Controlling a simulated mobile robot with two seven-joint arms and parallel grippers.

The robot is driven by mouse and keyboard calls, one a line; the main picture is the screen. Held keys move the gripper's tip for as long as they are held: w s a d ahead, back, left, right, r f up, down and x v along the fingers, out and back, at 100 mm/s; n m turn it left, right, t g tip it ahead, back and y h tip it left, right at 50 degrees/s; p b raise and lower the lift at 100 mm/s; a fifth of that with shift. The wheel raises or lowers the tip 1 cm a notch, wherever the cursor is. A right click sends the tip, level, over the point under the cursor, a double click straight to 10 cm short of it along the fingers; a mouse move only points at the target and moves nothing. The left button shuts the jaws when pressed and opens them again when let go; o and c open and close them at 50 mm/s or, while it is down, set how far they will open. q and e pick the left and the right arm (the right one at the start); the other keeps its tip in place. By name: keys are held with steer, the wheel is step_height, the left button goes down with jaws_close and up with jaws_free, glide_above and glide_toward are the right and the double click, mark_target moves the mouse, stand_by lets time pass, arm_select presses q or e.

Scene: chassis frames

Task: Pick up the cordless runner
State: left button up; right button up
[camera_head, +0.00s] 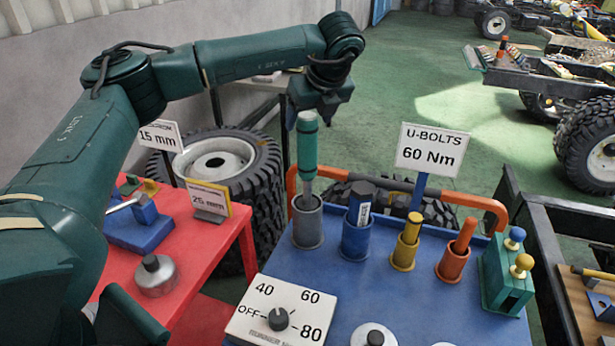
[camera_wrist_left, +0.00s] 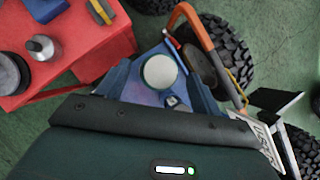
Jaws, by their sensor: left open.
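A teal-handled upright tool (camera_head: 307,143), the likeliest cordless runner, stands with its grey shaft in a grey cup (camera_head: 307,224) on the blue bench top (camera_head: 385,290). No label on it confirms the name. My left gripper (camera_head: 318,108) is at the top of the handle, pointing down. In the left wrist view, a pale round top (camera_wrist_left: 158,71), apparently the handle's end, shows between the spread fingers of my left gripper (camera_wrist_left: 160,75). The gripper is open; I cannot tell whether a finger touches the handle. My right gripper is not in view.
A dark blue tool (camera_head: 360,203), a yellow tool (camera_head: 411,228) and an orange tool (camera_head: 464,236) stand in cups to the right. A U-BOLTS sign (camera_head: 431,149) and an orange rail (camera_head: 470,200) rise behind. A dial box (camera_head: 281,313) sits in front; a red table (camera_head: 190,245) is left.

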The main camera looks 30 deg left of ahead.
arm_select(q)
steer(key=x, duration=0.4)
steer(key=shift+a+r, duration=0.1)
steer(key=shift+c, duration=0.6)
jaws_close()
steer(key=shift+r, duration=0.15)
